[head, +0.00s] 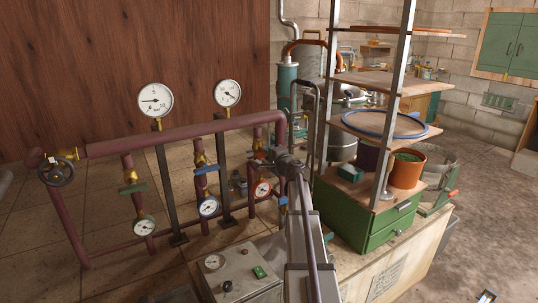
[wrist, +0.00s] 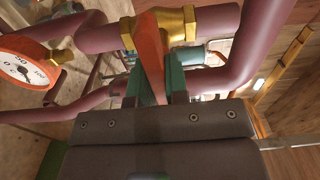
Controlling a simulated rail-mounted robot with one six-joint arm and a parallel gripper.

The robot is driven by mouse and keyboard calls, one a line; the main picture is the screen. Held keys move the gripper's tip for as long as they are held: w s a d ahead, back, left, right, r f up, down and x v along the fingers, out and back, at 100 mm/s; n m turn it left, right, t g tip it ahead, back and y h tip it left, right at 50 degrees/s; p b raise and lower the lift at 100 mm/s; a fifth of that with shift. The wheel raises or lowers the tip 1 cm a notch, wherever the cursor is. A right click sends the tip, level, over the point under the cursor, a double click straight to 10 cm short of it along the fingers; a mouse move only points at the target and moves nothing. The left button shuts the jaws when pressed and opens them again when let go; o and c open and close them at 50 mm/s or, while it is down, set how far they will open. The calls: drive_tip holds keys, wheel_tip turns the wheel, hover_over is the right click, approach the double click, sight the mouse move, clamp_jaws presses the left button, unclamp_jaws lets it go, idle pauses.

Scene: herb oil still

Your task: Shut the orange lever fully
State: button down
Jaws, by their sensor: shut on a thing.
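The orange lever (wrist: 150,55) is on a brass valve (wrist: 176,24) on a purple pipe. In the wrist view it sticks out from the valve toward me, crosswise to that pipe. My gripper (wrist: 154,84) is shut on the lever, with one green finger on each side of it. In the head view my gripper (head: 268,155) is at the rightmost pipe branch and largely hides the lever there. An orange-rimmed gauge (wrist: 25,70) is beside the valve, left in the wrist view.
Two other branches carry a green lever (head: 133,188) and a blue lever (head: 206,169). A black handwheel (head: 57,172) is at the far left. A control box (head: 238,275) stands below my arm. A shelf rack (head: 385,80) stands close on the right.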

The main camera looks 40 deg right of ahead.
drive_tip(key=shift+m, duration=0.4)
drive_tip(key=c, duration=1.1)
unclamp_jaws()
drive_tip(key=shift+s, duration=0.15)
drive_tip(key=s, duration=0.3)
drive_tip(key=s+a, duration=0.1)
drive_tip(key=s, duration=0.6)
drive_tip(key=shift+s+a, duration=0.25)
drive_tip(key=shift+a, duration=0.1)
